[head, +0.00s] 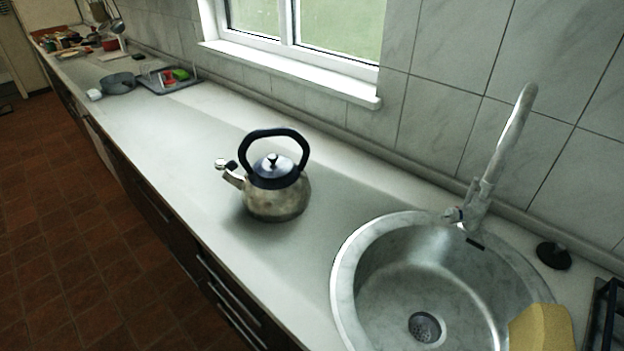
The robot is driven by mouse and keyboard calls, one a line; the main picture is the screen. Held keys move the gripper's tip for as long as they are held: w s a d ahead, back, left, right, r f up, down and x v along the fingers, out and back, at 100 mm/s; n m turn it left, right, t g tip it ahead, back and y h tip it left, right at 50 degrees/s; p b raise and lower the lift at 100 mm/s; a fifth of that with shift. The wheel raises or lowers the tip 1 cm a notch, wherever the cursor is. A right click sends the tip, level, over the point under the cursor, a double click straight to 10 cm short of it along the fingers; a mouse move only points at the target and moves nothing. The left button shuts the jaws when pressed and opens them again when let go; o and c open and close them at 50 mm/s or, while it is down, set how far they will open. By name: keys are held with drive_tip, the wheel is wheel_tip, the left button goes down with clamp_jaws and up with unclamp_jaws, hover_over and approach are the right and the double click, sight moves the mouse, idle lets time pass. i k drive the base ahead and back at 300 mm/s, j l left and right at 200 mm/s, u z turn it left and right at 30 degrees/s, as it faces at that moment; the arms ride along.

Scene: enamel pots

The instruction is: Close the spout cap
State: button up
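A metal kettle (276,199) with a black arched handle (273,134) and a lid with a black knob stands upright on the pale countertop (190,205), left of the sink. Its spout (233,178) points to the left. A small spout cap (222,164) with a light round face and a black part sits at the spout's tip. It looks tilted up off the opening, but it is too small to be certain. My gripper is not in the head view.
A round metal sink (345,270) with a tall faucet (503,140) lies right of the kettle. A yellow cloth or sponge (541,328) is at its front edge. A grey tray (168,86) and a dark pan (118,83) stand farther left. The counter around the kettle is clear.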

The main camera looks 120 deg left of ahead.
sight(220, 165)
drive_tip(key=u, duration=3.95)
